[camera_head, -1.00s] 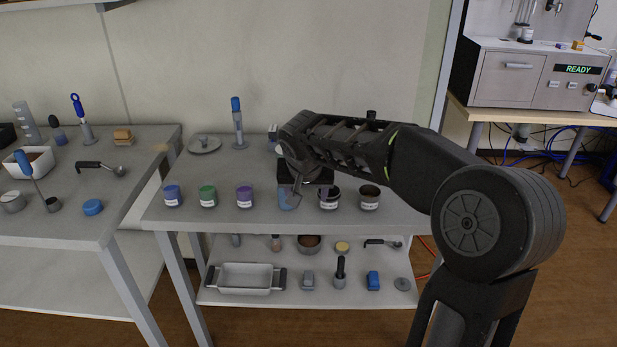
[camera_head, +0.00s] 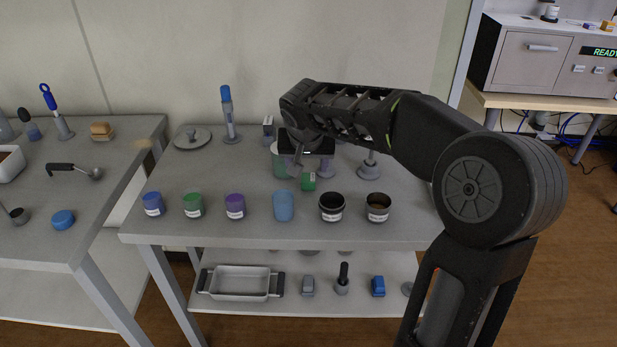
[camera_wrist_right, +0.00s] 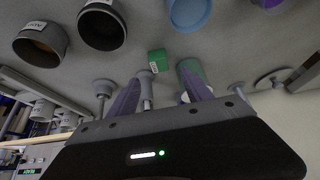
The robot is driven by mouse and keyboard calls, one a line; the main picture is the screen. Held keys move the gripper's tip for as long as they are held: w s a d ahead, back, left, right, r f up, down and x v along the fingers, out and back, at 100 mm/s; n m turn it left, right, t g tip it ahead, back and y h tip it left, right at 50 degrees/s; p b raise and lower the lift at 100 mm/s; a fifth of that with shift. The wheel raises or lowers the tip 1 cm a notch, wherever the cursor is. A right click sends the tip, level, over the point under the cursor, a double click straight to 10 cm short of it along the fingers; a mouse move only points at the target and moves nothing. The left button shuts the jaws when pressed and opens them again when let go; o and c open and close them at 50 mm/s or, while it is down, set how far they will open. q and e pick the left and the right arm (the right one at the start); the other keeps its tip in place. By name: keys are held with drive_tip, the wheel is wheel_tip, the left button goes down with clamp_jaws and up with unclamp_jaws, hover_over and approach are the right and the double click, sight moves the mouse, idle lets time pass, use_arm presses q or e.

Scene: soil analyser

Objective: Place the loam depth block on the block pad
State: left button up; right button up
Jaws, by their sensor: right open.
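A small green block (camera_head: 308,182) with a white label stands on the middle table behind the light blue cup; it also shows in the right wrist view (camera_wrist_right: 158,62). I cannot read its label, so I cannot tell for sure that it is the loam depth block. My right gripper (camera_head: 310,168) is open and empty, above and just behind the green block. In the right wrist view its two fingers (camera_wrist_right: 158,88) point toward the block with a gap between them. I cannot make out a block pad. My left gripper is out of view.
A row of cups stands in front, including the light blue cup (camera_head: 283,205) and a black cup (camera_head: 332,207). A greenish cylinder (camera_wrist_right: 192,72) stands close beside the block. A lidded dish (camera_head: 192,138) and a blue-topped tool (camera_head: 228,115) stand at the back.

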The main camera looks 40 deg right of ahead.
sight(308, 178)
drive_tip(key=shift+x, duration=1.35)
drive_tip(key=shift+x, duration=2.6)
drive_tip(key=shift+s, duration=0.1)
drive_tip(key=shift+c, duration=0.6)
clamp_jaws()
